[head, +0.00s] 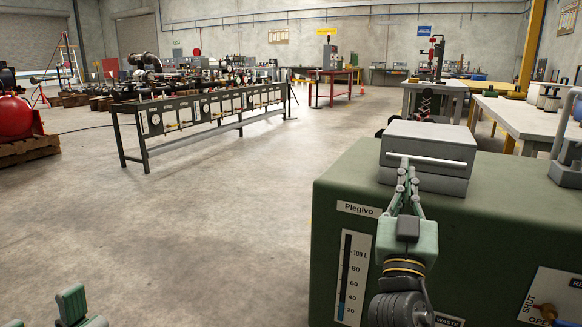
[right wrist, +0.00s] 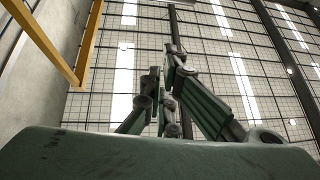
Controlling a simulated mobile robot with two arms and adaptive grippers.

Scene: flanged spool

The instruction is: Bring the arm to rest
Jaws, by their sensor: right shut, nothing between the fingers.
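My right gripper (head: 404,168) stands in front of the green tank in the head view, its fingers pointing up and away, close together and empty. In the right wrist view the same gripper (right wrist: 165,85) shows its fingers against the ceiling, with nothing between them. Behind the fingers in the head view is a grey lidded box (head: 450,150) with a pale bar on its front; I cannot tell whether the fingers touch it. Part of my left gripper (head: 72,303) shows at the bottom left corner, mostly cut off, over the floor.
The green tank (head: 345,205), with a level gauge and a valve plate, fills the lower right. A grey table (head: 525,118) with spool-like parts stands beyond it at the right. Open concrete floor (head: 210,220) lies between.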

